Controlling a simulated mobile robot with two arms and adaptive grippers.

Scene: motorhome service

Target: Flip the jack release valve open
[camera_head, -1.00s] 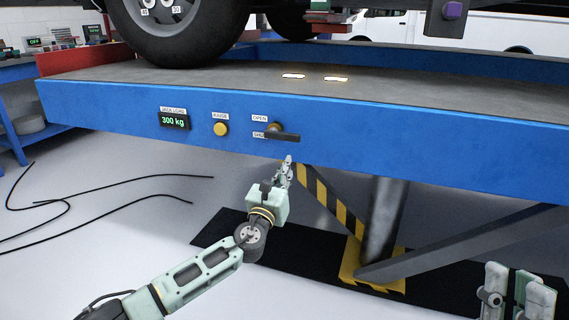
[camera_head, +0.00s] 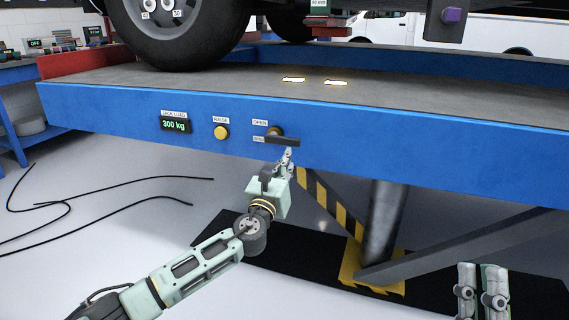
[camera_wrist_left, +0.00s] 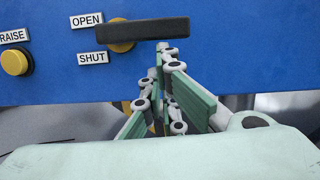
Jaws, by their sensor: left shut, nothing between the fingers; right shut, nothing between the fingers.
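The jack release valve is a dark lever (camera_head: 283,141) on a brass-coloured hub (camera_head: 274,131), on the blue front of the lift platform. The lever points right, roughly level, beside the OPEN and SHUT labels. In the left wrist view the lever (camera_wrist_left: 150,30) crosses above my fingers. My left gripper (camera_head: 288,152) is shut and empty, with its tips just under the lever's outer half. I cannot tell whether they touch it. My right gripper (camera_head: 482,272) is at the lower right, shut and empty, far from the valve.
A yellow RAISE button (camera_head: 221,132) and a 300 kg display (camera_head: 175,125) sit left of the valve. A vehicle wheel (camera_head: 180,30) stands on the platform. A striped strut and a grey post (camera_head: 385,215) stand below. Black cables (camera_head: 110,190) lie on the floor.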

